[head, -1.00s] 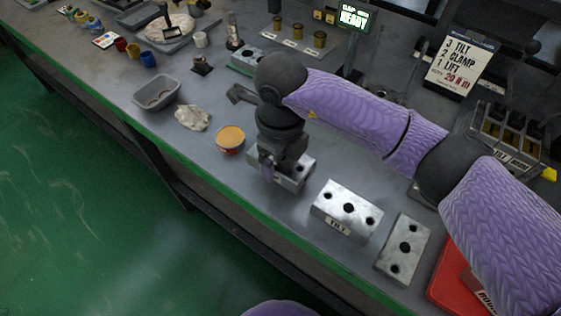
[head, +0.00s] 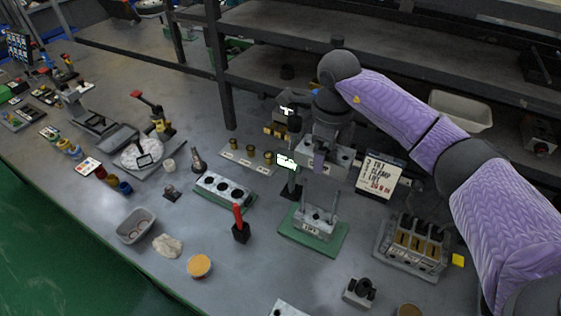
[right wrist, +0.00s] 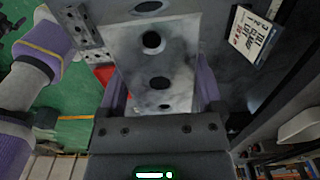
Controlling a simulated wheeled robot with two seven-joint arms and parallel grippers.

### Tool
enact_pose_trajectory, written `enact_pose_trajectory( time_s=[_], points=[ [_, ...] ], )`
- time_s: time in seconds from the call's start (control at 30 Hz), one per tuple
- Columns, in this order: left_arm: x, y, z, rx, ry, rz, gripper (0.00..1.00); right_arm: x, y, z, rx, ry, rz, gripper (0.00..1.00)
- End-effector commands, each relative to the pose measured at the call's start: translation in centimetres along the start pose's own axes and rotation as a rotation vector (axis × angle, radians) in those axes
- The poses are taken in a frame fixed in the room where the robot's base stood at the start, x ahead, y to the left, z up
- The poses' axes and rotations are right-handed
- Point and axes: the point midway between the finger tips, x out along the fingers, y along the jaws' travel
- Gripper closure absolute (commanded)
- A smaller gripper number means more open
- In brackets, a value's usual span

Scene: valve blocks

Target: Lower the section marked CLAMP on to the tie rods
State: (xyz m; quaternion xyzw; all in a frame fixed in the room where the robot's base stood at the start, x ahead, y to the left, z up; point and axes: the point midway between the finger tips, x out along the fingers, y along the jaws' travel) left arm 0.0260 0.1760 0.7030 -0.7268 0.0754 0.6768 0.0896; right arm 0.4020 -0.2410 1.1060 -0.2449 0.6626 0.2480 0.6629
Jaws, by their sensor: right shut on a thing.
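My right gripper (head: 318,160) is shut on a metal block (head: 343,156) with round holes and holds it in the air. The block also shows between the fingers in the right wrist view (right wrist: 158,60); I cannot read a mark on it. Below it, apart from it, a metal section (head: 318,219) with a light label sits on a green base (head: 333,242). Thin tie rods (head: 334,203) stand up from that section. The held block seems roughly above them; exact alignment with its holes cannot be told. My left gripper is not in view.
A sign card (head: 378,176) stands right of the held block, and a lit display (head: 286,161) close left. A rack with yellow-fronted slots (head: 414,245) is at right. A red-handled tool (head: 240,224) stands left of the base. Dark shelves (head: 270,75) are behind.

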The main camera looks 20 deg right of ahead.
Motion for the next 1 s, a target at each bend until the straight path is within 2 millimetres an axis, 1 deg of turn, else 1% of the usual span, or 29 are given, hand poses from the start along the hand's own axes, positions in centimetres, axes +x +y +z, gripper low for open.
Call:
enact_pose_trajectory(
  time_s=[0.03, 0.3, 0.47, 0.67, 0.77, 0.9, 1.0],
  points=[
    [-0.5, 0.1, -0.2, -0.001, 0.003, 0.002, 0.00, -0.5, -0.3, -0.3, 0.005, 0.001, -0.002, 1.00],
    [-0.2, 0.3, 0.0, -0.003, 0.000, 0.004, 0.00, -0.2, -0.5, -0.5, 0.005, 0.001, -0.002, 1.00],
    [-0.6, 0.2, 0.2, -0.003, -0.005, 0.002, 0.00, -0.4, -0.5, -0.5, 0.005, 0.002, -0.004, 1.00],
    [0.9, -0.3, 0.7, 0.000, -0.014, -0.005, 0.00, 1.5, -0.4, -0.5, 0.005, 0.002, -0.003, 1.00],
    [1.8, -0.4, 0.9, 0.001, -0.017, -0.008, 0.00, 2.8, -0.4, -0.5, 0.005, 0.003, -0.003, 1.00],
    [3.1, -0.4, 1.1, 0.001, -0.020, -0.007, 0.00, 4.6, -0.5, -0.5, 0.005, 0.003, -0.003, 1.00],
    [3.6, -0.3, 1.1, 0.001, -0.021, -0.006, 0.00, 5.4, -0.5, -0.5, 0.006, 0.002, -0.003, 1.00]
  ],
)
